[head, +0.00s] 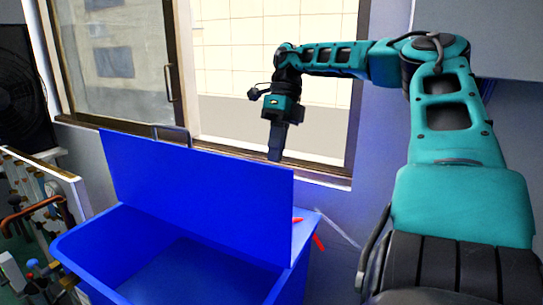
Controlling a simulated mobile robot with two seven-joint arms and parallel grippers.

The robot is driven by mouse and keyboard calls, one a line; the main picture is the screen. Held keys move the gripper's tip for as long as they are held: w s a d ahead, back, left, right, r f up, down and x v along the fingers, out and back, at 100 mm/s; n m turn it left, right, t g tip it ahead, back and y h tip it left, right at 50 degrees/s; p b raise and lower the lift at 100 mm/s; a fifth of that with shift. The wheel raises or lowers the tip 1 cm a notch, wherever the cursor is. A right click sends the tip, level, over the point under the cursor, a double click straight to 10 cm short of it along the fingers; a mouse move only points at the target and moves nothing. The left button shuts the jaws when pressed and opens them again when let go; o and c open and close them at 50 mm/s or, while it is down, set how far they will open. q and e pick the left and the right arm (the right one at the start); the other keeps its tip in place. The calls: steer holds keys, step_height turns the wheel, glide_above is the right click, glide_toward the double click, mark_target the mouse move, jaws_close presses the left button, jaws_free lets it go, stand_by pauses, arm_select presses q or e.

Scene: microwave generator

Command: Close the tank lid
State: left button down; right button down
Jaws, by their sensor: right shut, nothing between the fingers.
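The blue tank (75,257) stands in the lower left of the head view, open at the top, with an empty-looking interior. Its blue lid (200,185) is raised and stands nearly upright along the tank's far side. A metal handle (174,130) shows above the lid's top edge. My right gripper (275,156) is shut and empty, pointing down at the lid's upper edge near its right end. It overlaps the lid's edge in the picture; I cannot tell whether it touches. My left gripper is not in view.
A window (270,70) and its sill are behind the lid. A red piece (318,242) lies by the tank's right end. A rack with pipes and fittings (35,215) stands at the left, below a black fan (22,95).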

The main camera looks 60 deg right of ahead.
steer(key=shift+s+a, duration=0.15)
steer(key=shift+a, duration=1)
